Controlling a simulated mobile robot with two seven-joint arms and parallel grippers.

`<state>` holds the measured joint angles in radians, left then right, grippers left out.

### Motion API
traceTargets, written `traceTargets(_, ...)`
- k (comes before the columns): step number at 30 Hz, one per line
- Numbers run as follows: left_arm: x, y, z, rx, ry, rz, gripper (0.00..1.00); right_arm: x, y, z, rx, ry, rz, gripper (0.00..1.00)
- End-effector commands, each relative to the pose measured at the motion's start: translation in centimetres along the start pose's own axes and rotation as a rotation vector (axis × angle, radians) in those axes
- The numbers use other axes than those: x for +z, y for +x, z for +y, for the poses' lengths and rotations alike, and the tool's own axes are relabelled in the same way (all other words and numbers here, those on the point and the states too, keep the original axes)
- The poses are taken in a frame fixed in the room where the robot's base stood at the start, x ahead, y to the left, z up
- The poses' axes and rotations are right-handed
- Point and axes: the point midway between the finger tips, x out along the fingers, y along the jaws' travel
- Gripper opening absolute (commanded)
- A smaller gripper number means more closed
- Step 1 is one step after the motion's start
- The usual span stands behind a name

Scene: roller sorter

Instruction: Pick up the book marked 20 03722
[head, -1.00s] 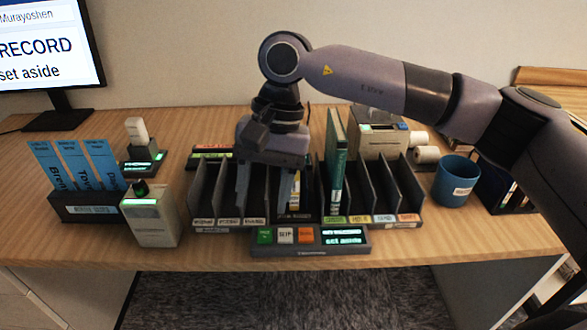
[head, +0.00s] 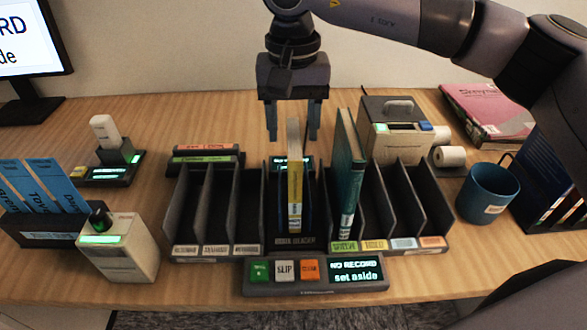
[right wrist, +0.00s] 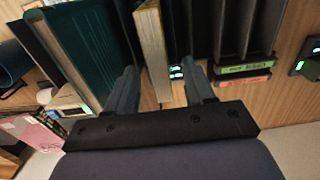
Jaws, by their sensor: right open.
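A thin yellow-and-cream book (head: 294,185) stands upright in the middle slot of the dark sorter rack (head: 210,251). A thicker teal book (head: 346,180) stands in a slot to its right. The spine marks are too small to read, so I cannot tell which book bears 20 03722. My right gripper (head: 293,122) is open and empty, above and behind the yellow book's top. In the right wrist view its fingers (right wrist: 162,88) are spread on either side of the line of the pale book (right wrist: 152,45), with the teal book (right wrist: 75,50) beside. My left gripper is not in view.
A button panel (head: 315,274) reading "NO RECORD set aside" is in front of the rack. A scanner box (head: 120,250) and blue cards (head: 45,190) stand left. A printer (head: 390,135), blue mug (head: 488,193) and pink book (head: 485,112) are right. Several rack slots are empty.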

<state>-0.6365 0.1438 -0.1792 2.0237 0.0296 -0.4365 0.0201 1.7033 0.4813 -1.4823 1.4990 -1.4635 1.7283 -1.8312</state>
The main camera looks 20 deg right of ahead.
Motion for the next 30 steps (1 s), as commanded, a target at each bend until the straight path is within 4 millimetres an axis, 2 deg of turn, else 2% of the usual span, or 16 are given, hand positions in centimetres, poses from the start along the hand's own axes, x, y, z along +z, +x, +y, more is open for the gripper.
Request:
traceTargets(12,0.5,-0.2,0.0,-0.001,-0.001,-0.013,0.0,0.2,5.5,0.2,0.001,0.002,-0.001,0.53)
traceTargets(20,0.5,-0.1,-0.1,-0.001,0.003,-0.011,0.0,0.2,6.0,0.1,-0.001,0.002,0.0,0.53)
traceTargets(21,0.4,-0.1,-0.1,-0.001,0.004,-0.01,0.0,0.2,6.0,0.1,-0.001,0.002,0.0,0.5)
traceTargets(23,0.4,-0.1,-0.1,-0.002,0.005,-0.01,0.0,0.2,6.0,0.1,-0.001,0.002,0.0,0.3)
traceTargets(24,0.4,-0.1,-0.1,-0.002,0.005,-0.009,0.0,0.2,6.0,0.1,-0.001,0.002,0.0,0.17)
traceTargets(26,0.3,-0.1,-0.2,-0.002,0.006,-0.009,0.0,0.2,6.0,0.1,-0.001,0.002,0.0,0.0)
traceTargets(30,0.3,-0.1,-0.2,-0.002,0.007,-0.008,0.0,0.2,5.9,0.1,-0.001,0.002,0.0,0.0)
